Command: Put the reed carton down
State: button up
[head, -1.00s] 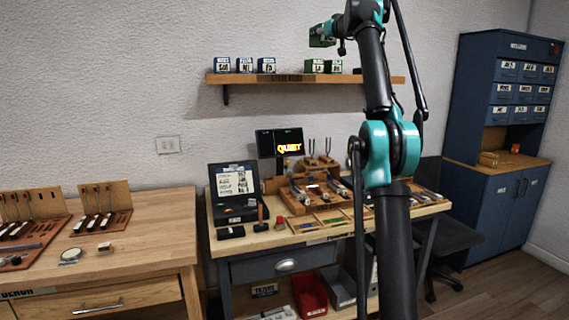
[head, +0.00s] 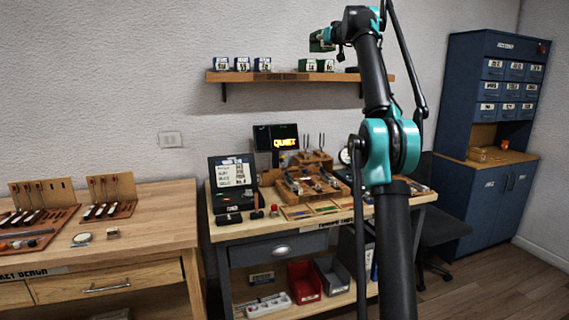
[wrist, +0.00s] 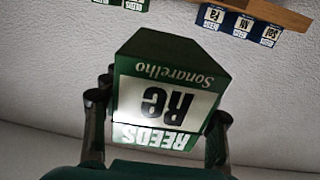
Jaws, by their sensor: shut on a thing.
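My gripper (wrist: 158,108) is shut on the green reed carton (wrist: 170,72), with a finger on each side of it. In the head view the carton (head: 317,42) is held in the air, higher than the wall shelf (head: 290,77). My arm hides part of the gripper there. Several blue cartons (head: 242,64) and green cartons (head: 307,65) stand on the shelf.
The shelf is bare between the blue and green groups. A workbench (head: 290,235) below holds a black case (head: 233,180), a screen and wooden racks. A wooden desk (head: 150,215) is at left; a blue cabinet (head: 495,190) is at right.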

jog(key=w+d+f+h, duration=0.1)
jog(key=w+f, duration=0.4)
jog(key=f, duration=0.5)
jog(key=w+f, duration=0.6)
jog(key=f, duration=0.4)
notch_tip(320, 180, down, 18)
jog(key=d+m+h, duration=0.1)
jog(key=m, duration=0.1)
jog(key=s+d+f+h, duration=0.1)
jog(key=s+f, duration=0.4)
jog(key=f, duration=0.3)
jog(key=s+f, duration=0.4)
jog(key=f, duration=0.4)
jog(key=s+f, duration=0.5)
jog(key=s, duration=0.3)
jog(key=s+d+f+m+h, duration=0.1)
jog(key=s+f, duration=0.4)
jog(key=s, duration=0.3)
jog(key=shift+t+h, duration=0.3)
